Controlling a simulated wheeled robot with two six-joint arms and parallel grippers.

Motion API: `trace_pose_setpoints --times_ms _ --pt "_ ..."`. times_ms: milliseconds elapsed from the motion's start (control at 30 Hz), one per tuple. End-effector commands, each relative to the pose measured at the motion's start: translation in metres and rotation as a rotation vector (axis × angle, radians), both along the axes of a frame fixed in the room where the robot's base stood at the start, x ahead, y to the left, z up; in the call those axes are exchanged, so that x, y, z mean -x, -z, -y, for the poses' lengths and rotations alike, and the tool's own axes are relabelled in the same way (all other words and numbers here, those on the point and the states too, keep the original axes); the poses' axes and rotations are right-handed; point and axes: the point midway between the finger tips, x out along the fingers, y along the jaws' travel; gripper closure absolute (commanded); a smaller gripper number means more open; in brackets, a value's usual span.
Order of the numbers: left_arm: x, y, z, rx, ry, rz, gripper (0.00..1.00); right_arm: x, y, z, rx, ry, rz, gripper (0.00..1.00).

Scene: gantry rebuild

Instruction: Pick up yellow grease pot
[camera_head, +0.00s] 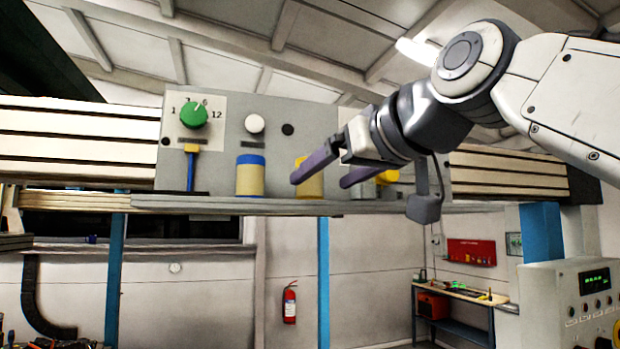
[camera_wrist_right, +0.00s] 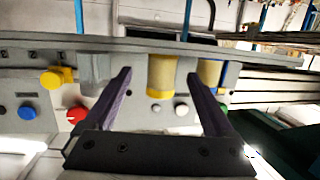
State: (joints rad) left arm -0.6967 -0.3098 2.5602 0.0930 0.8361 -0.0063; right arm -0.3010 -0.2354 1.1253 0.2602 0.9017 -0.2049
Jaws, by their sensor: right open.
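The yellow grease pot (camera_head: 313,188), tan with a yellow top, stands upright on the ledge of a grey panel; a finger of my right gripper covers part of it in the head view. In the right wrist view the picture is upside down and the yellow grease pot (camera_wrist_right: 161,74) shows between the fingers. My right gripper (camera_head: 320,180) is open and empty, its fingertips in front of the pot on either side. It also shows in the right wrist view (camera_wrist_right: 160,76). I cannot tell whether it touches the pot. My left gripper is not in view.
A similar pot with a blue top (camera_head: 250,178) stands just left, close to one finger. Further left are a blue-stemmed tool with a yellow head (camera_head: 191,165) and a green dial (camera_head: 193,115). A yellow knob (camera_head: 387,177) sits right of the gripper. The ledge (camera_head: 220,204) is narrow.

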Motion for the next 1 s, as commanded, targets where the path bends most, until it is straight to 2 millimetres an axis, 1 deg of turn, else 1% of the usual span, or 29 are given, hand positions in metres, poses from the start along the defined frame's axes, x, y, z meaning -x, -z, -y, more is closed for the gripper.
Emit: trace_pose_setpoints --times_ms 33,100,267,367,500,600,700,900,933,967,1000 --pt "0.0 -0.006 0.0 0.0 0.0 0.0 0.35 -0.008 0.0 -0.007 0.003 -0.005 -0.003 0.11" --pt "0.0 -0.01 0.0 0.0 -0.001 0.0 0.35 -0.016 0.002 -0.013 0.002 -0.008 -0.003 0.11" --pt "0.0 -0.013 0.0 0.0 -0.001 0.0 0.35 -0.026 0.005 -0.019 0.001 -0.007 -0.001 0.11" --pt "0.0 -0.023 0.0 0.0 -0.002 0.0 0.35 -0.035 0.005 -0.024 0.002 -0.007 -0.004 0.11" --pt "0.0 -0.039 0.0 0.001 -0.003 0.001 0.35 -0.053 0.009 -0.032 0.001 -0.006 -0.005 0.11" --pt "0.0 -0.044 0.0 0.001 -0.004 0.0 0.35 -0.064 0.013 -0.037 0.001 -0.005 -0.003 0.11" --pt "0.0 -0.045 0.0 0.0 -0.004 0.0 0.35 -0.069 0.016 -0.04 0.001 -0.003 -0.001 0.11" --pt "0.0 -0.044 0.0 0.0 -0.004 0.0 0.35 -0.07 0.017 -0.039 0.001 -0.002 0.0 0.11" --pt "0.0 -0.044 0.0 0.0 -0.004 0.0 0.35 -0.07 0.017 -0.039 0.001 -0.002 0.0 0.15" --pt "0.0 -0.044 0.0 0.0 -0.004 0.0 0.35 -0.07 0.017 -0.039 0.001 -0.002 0.0 0.27" --pt "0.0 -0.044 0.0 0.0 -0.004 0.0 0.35 -0.07 0.017 -0.039 0.001 -0.002 0.0 0.42"
